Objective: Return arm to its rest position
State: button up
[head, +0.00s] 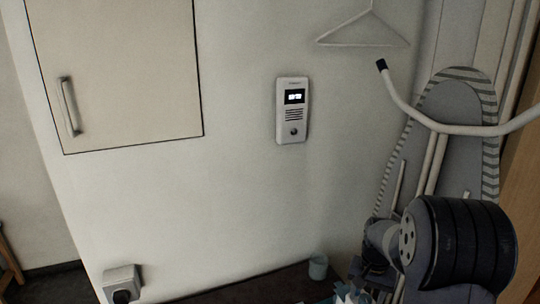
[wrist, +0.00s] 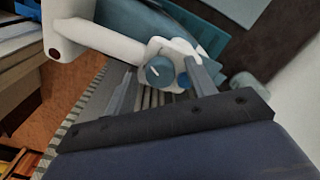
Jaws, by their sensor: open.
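My gripper (wrist: 163,77) shows in the wrist view, with its dark mount bar across the bottom and two grey fingers spread apart. It is open, with no object clearly gripped. A white appliance part with a round blue-grey knob (wrist: 159,71) shows beyond and between the fingertips. I cannot tell whether the fingers touch it. I cannot make out the gripper in the head view.
A striped-edge ironing board (head: 462,92) leans at right, behind a white curved bar (head: 438,125). A black ribbed cylinder (head: 462,245) is in front. The wall has a cabinet door (head: 120,70), intercom (head: 292,112) and hanger (head: 365,45). A small cup (head: 318,267) stands low.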

notch_tip(320, 180, up, 11)
jog(key=n, duration=0.4)
jog(key=shift+p, duration=0.4)
jog(key=shift+f, duration=0.1)
